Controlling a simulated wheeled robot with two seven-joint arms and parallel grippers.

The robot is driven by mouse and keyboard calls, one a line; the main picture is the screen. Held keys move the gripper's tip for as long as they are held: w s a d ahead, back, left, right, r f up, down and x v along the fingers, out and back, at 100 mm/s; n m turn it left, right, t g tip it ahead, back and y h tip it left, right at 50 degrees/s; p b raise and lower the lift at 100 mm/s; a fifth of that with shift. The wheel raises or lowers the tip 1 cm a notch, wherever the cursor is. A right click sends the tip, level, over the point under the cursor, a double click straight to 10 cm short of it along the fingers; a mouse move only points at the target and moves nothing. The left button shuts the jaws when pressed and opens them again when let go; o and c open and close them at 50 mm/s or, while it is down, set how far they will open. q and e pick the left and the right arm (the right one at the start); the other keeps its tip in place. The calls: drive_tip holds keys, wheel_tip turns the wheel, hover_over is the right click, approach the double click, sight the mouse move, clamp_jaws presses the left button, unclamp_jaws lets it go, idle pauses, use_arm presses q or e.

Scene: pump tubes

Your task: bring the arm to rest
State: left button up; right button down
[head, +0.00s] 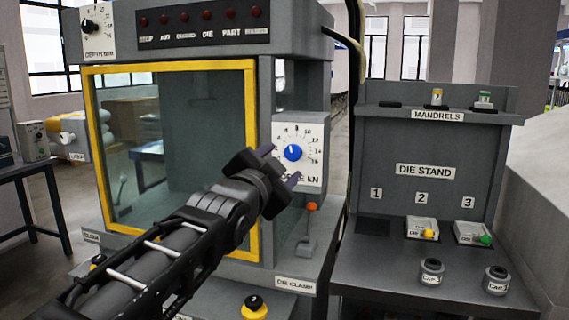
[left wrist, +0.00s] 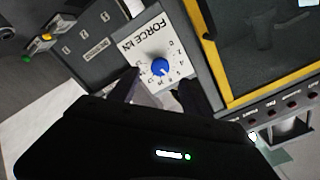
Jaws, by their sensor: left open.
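My left gripper (head: 281,166) reaches in from the lower left in the head view. It is open and empty in front of the white force dial panel (head: 315,165). The panel's blue knob (head: 293,152) shows just beyond the fingertips. In the left wrist view the two fingers (left wrist: 158,90) stand apart, and the blue knob (left wrist: 160,67) lies beyond the gap between them, with nothing held. The fingers look clear of the knob. My right gripper is in neither view.
A grey machine with a yellow-framed window (head: 250,100) stands behind my arm. At right, a die stand (head: 425,172) holds dies in places 2 and 3, mandrels above and two cups (head: 432,271) in front.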

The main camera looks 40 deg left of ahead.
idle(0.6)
